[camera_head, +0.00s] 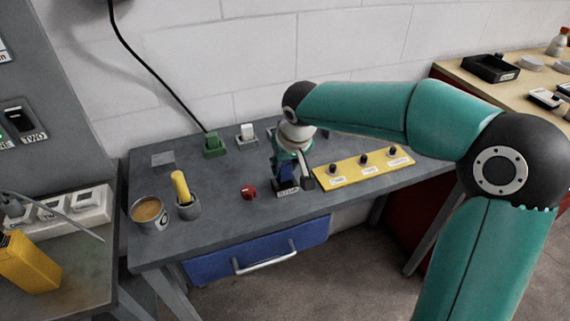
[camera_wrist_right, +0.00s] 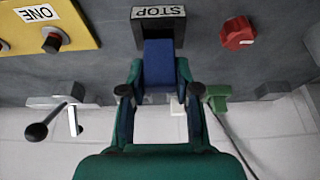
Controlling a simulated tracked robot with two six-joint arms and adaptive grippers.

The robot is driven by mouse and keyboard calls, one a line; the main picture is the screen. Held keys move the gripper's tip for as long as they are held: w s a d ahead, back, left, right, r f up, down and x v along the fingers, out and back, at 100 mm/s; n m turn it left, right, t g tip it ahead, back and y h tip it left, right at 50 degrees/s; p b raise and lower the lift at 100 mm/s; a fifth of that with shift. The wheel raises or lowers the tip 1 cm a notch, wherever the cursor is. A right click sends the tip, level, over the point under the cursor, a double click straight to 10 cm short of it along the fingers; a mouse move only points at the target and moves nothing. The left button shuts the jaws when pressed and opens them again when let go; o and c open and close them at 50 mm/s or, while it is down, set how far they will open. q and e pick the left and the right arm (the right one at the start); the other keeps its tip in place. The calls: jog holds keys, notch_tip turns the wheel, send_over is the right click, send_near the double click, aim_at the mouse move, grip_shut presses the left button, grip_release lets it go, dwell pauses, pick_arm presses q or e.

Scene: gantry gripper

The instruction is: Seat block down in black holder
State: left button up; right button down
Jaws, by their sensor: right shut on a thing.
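A blue block (camera_wrist_right: 159,62) is between the fingers of my right gripper (camera_wrist_right: 160,75), which is shut on it. The gripper also shows in the head view (camera_head: 287,166), pointing down at the grey table. The black holder (camera_wrist_right: 138,32) with a STOP label is at the block's far end in the wrist view. It also shows in the head view (camera_head: 287,188), under the block. The block's end overlaps the holder's opening; how deep it sits is hidden. My left gripper is not in view.
A red knob (camera_head: 248,192) lies left of the holder. A yellow panel (camera_head: 365,167) with black knobs is close on the right. A green piece (camera_head: 214,146) and a white switch (camera_head: 246,133) stand behind. A cup (camera_head: 150,214) is at the left.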

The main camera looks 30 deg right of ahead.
jog(key=shift+f+b, duration=1.3)
jog(key=shift+f, duration=0.1)
jog(key=c, duration=0.7)
grip_release()
jog(key=shift+c, duration=0.2)
jog(key=v, duration=1.2)
jog(key=shift+s+f, duration=0.1)
jog(key=shift+f, duration=0.05)
